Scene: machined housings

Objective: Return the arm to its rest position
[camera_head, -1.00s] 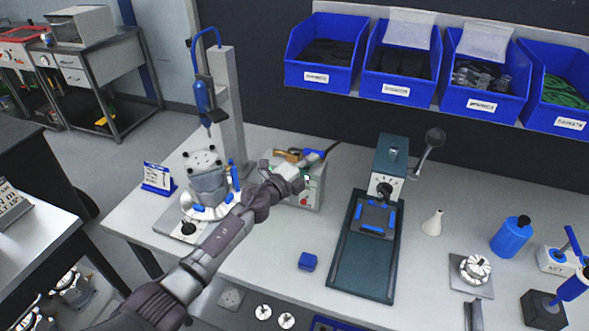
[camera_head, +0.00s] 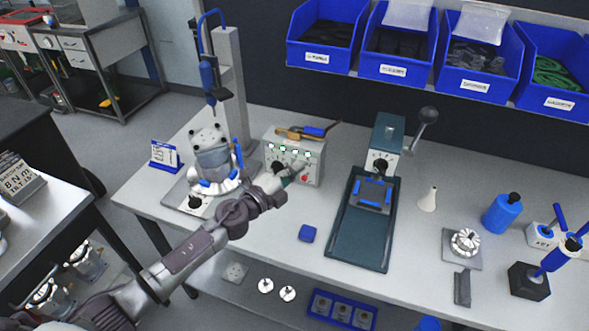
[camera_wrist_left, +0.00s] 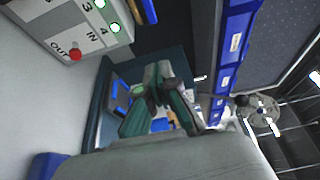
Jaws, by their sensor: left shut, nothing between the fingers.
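My left arm comes in from the lower left in the head view and reaches over the workbench (camera_head: 262,235). Its gripper (camera_head: 303,163) is in front of the grey control box (camera_head: 312,148), which has green lights and a red button. In the left wrist view the gripper's fingers (camera_wrist_left: 158,75) are together with nothing between them. The box's lower part is partly hidden behind the gripper in the head view. My right gripper does not show.
A housing (camera_head: 212,160) on a fixture stands left of the arm, under a blue screwdriver (camera_head: 208,78). A green press (camera_head: 362,225) stands to the right. A blue block (camera_head: 308,233) lies on the bench. Blue bins (camera_head: 400,68) hang above the back.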

